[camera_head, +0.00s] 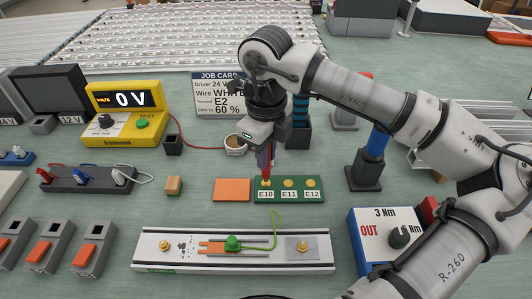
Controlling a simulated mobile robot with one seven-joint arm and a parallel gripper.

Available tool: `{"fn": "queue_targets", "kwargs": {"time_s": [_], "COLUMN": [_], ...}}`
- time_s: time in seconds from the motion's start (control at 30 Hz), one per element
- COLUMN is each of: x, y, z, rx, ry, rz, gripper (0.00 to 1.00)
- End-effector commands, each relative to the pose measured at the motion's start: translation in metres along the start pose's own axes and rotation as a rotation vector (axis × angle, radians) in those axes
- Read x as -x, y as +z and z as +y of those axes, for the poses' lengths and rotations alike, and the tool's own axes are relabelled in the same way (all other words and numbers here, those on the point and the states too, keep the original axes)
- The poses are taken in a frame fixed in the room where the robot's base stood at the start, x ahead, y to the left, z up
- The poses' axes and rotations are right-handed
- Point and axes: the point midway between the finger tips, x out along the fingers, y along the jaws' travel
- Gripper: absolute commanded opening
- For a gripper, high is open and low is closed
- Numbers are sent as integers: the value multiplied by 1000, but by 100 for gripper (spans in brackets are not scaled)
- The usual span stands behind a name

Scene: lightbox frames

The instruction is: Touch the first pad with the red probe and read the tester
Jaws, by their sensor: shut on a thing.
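My gripper (266,140) is shut on the red probe (264,163) and holds it tip down. The probe tip is at the pad labelled E10 (266,184), the leftmost on a green board (276,200); I cannot tell contact from a small gap. The pads E11 (289,183) and E12 (311,183) are to its right. The yellow tester (126,112) at the upper left reads "0 V". A red lead runs from the tester's side toward my gripper.
An orange block (232,190) lies left of the board. A white strip (160,264) with a green clip (232,243) lies in front. A torque box (376,239) stands at the right. Bare green table shows between.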

Motion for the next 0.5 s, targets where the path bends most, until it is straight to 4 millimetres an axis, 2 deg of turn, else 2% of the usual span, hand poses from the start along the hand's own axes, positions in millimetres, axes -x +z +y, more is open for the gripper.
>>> {"fn": "queue_targets", "kwargs": {"time_s": [0.5], "x": [45], "y": [0], "z": [0], "rx": [-1], "ry": [-2], "rz": [-1], "gripper": [0]}}
